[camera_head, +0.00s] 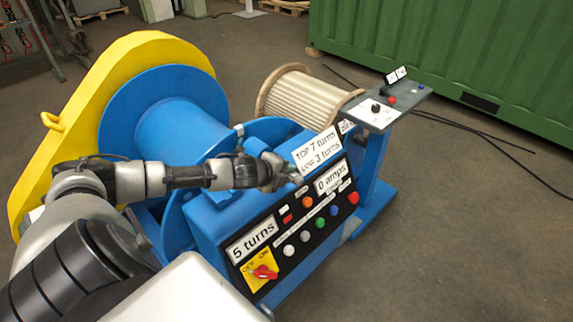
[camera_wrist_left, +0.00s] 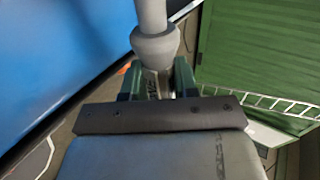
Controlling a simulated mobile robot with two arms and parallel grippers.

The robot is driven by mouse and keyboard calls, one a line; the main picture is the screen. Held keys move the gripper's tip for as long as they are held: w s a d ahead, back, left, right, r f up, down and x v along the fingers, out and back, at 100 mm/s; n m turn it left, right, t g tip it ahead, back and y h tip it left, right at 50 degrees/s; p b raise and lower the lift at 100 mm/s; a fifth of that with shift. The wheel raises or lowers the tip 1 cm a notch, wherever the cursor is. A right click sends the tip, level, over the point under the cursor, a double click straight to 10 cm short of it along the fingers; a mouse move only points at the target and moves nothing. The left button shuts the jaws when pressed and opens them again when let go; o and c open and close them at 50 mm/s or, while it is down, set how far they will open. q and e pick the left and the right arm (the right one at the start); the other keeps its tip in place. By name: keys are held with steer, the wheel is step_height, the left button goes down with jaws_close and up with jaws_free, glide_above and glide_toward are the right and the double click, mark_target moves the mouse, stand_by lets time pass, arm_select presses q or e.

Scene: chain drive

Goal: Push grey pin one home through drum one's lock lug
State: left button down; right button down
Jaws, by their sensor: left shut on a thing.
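My left gripper (camera_head: 288,176) is over the top of the blue control cabinet, in front of the blue drum (camera_head: 165,108). In the left wrist view the left gripper (camera_wrist_left: 157,82) has its dark green fingers shut on a grey pin (camera_wrist_left: 154,42). The pin has a rounded collar and a straight shaft that runs out of the top of the picture. In the head view the pin is too small and covered to make out clearly. I cannot pick out the lock lug, or tell whether the pin touches it. My right gripper is not in view.
The control cabinet (camera_head: 210,222) carries readouts, coloured buttons and a red switch. A yellow guard (camera_head: 65,125) covers the drum's left side. A rope-wound drum (camera_head: 305,100) and a small control stand (camera_head: 380,112) are behind. A green container (camera_head: 470,45) is farther back. Floor at right is mostly clear.

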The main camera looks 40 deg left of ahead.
arm_select(q)
steer(key=shift+w+a+p, duration=0.2)
steer(key=shift+a+p, duration=0.4)
steer(key=shift+a, duration=1.15)
steer(key=shift+a+r, duration=0.1)
steer(key=shift+a, duration=0.15)
steer(key=c, duration=0.8)
jaws_free()
steer(key=shift+s, duration=0.1)
steer(key=shift+s, duration=0.1)
steer(key=shift+p+v, duration=1.95)
steer(key=shift+v, duration=3.3)
